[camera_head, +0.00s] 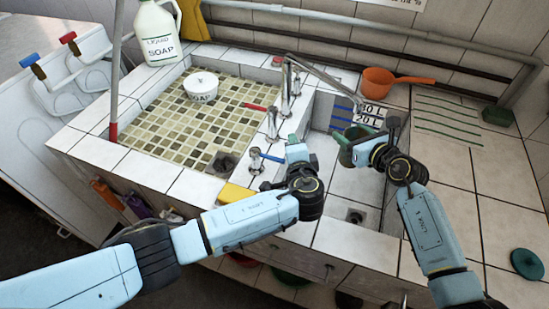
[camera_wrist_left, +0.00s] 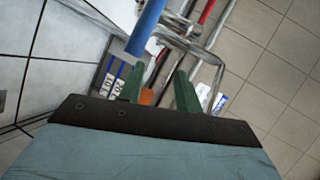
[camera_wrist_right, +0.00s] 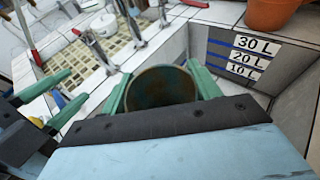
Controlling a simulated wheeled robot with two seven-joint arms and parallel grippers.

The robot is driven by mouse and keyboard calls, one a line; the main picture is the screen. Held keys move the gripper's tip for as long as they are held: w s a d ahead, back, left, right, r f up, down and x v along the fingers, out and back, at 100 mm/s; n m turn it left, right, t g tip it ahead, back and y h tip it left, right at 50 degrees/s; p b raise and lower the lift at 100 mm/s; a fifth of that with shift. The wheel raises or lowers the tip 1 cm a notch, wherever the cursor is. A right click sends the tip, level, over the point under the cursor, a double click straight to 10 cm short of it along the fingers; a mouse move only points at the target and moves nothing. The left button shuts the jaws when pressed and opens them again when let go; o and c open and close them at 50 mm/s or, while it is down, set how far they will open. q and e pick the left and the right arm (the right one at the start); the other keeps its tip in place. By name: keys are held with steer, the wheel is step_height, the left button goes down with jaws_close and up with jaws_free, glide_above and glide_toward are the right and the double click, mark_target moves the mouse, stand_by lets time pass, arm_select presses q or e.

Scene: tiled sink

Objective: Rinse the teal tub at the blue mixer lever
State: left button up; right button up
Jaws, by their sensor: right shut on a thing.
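The teal tub (camera_head: 346,151) is held upright over the right, deep basin, a little below the end of the metal spout (camera_head: 335,82). My right gripper (camera_head: 362,148) is shut on its wall; in the right wrist view the round, dark-looking tub (camera_wrist_right: 160,88) sits between the green fingers. The blue mixer lever (camera_head: 272,157) is on the divider between basins. My left gripper (camera_head: 294,143) is just right of it, empty. In the left wrist view its fingers (camera_wrist_left: 158,90) stand apart, with the blue lever (camera_wrist_left: 147,28) ahead of them; contact is unclear.
A red lever (camera_head: 256,107) is farther back. A yellow sponge (camera_head: 237,194) lies on the front rim. A white tub (camera_head: 201,87) sits in the tiled left basin. An orange scoop (camera_head: 378,82) and soap jug (camera_head: 158,35) stand behind. The right counter is mostly clear.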

mark_target(276, 161)
arm_select(q)
steer(key=s+y, duration=0.2)
steer(key=s, duration=0.1)
steer(key=s+f+y, duration=0.1)
steer(key=s+y, duration=0.1)
steer(key=s, duration=0.2)
steer(key=s+n+y, duration=0.1)
steer(key=s, duration=0.3)
steer(key=shift+s+d+f+y, duration=0.2)
steer(key=shift+d+f+y, duration=0.1)
steer(key=shift+d+y, duration=0.1)
steer(key=x, duration=1.1)
steer(key=shift+w+a, duration=0.25)
steer(key=shift+w, duration=0.05)
jaws_close()
